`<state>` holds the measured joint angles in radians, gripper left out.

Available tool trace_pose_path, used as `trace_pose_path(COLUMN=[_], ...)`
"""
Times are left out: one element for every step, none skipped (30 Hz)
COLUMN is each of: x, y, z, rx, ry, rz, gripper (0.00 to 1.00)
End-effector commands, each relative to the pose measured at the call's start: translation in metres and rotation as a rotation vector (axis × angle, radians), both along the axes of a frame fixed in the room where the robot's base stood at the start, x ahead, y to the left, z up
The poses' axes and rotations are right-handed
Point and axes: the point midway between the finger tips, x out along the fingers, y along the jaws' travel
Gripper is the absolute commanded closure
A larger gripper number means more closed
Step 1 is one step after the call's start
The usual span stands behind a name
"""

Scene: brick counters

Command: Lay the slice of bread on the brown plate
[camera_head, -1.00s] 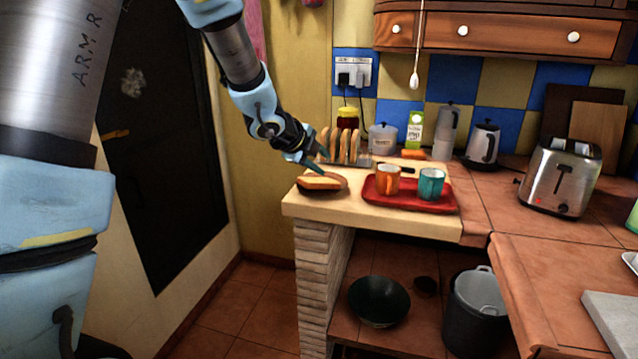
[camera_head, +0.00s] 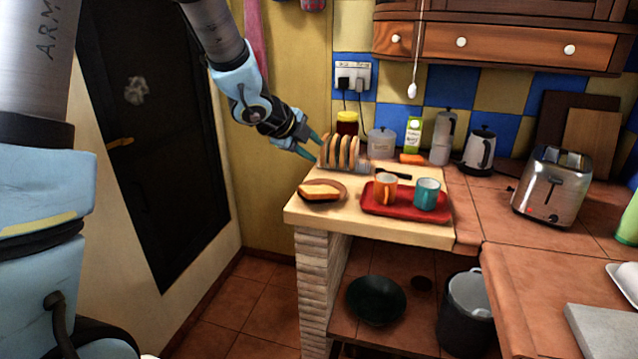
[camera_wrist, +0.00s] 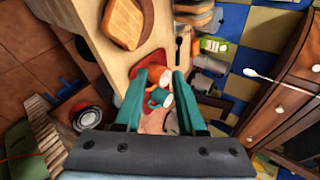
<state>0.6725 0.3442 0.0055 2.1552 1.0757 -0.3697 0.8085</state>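The slice of bread (camera_head: 319,191) lies on the brown plate (camera_head: 340,186) at the left end of the pale counter top. In the wrist view the bread (camera_wrist: 124,22) lies flat on the plate (camera_wrist: 147,20), its crust edge visible. My gripper (camera_head: 314,145) is above and behind the plate, near the bread rack, apart from the bread. In the wrist view my gripper's teal fingers (camera_wrist: 158,85) are spread apart with nothing between them; the cups seen through the gap are farther off.
A rack of bread slices (camera_head: 341,151) stands behind the plate, close to my fingertips. A red tray (camera_head: 405,203) with an orange cup (camera_head: 386,187) and a teal cup (camera_head: 427,194) sits to the right. A jar, canister and carton stand at the back.

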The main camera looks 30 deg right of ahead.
Motion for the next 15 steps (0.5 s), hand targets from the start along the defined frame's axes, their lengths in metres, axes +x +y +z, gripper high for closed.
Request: trace_pose_path(x=[-0.001, -0.002, -0.002, -0.002, -0.002, -0.002, -0.002, -0.002, -0.001, 0.001, 0.003, 0.008, 0.013, 0.018, 0.026], y=[0.002, 0.002, 0.003, 0.003, 0.003, 0.003, 0.002, 0.003, 0.004, 0.007, 0.011, 0.020, 0.030, 0.042, 0.062], z=[0.012, 0.012, 0.012, 0.011, 0.010, 0.009, 0.009, 0.009, 0.009, 0.009, 0.009, 0.009, 0.008, 0.007, 0.005], rx=[0.000, 0.000, 0.000, 0.000, 0.000, 0.000, 0.000, 0.000, 0.000, 0.000, -0.001, -0.003, -0.006, -0.009, -0.016], ry=[0.000, 0.000, 0.001, 0.001, 0.000, 0.000, 0.000, 0.000, 0.002, 0.007, 0.016, 0.033, 0.052, 0.076, 0.116], rz=[0.000, 0.000, -0.001, -0.001, -0.001, -0.001, -0.001, 0.000, 0.007, 0.020, 0.041, 0.086, 0.136, 0.194, 0.291], gripper=[0.61, 0.61, 0.61, 0.61, 0.61, 0.61, 0.61, 0.61, 0.61, 0.61, 0.61, 0.61, 0.61, 0.61, 0.61])
